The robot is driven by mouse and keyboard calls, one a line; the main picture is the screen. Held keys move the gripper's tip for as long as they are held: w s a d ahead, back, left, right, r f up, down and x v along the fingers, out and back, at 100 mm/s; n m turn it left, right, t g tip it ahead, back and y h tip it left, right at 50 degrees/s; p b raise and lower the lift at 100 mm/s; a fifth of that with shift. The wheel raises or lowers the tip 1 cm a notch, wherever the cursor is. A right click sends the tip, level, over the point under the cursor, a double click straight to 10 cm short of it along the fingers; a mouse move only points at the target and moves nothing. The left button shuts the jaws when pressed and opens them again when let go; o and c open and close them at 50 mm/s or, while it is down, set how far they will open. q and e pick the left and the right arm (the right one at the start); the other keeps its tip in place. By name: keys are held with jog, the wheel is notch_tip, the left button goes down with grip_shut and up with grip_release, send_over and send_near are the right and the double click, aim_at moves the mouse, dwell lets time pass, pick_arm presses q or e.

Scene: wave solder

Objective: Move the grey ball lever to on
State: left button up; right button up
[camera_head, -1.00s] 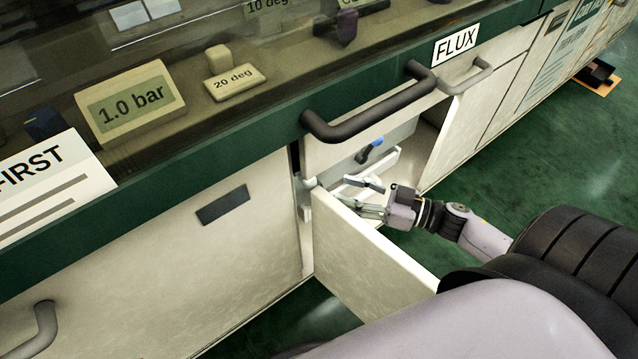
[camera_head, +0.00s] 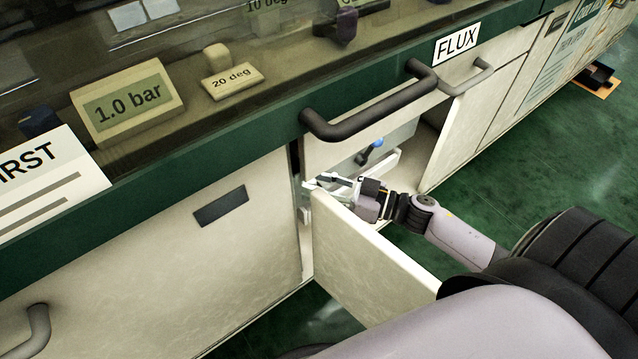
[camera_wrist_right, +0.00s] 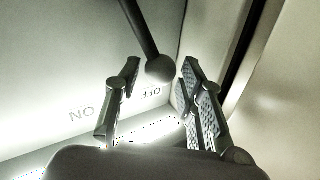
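The grey ball lever (camera_wrist_right: 160,68) shows in the right wrist view as a dark rod ending in a round ball. The ball is beside the OFF marking (camera_wrist_right: 150,93); the ON marking (camera_wrist_right: 82,113) lies further left. My right gripper (camera_wrist_right: 160,72) is open, with one finger on each side of the ball; I cannot tell whether either touches it. In the head view my right gripper (camera_head: 318,183) reaches into the open cabinet above the door's top edge, and the lever cannot be clearly made out there. My left gripper is not in view.
The open cabinet door (camera_head: 365,265) stands below and in front of my right gripper. A blue-ended lever (camera_head: 370,152) is just behind it. A dark handle bar (camera_head: 365,112) runs above. The second open door (camera_head: 455,140) is to the right.

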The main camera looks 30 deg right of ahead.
grip_shut()
dwell(0.7)
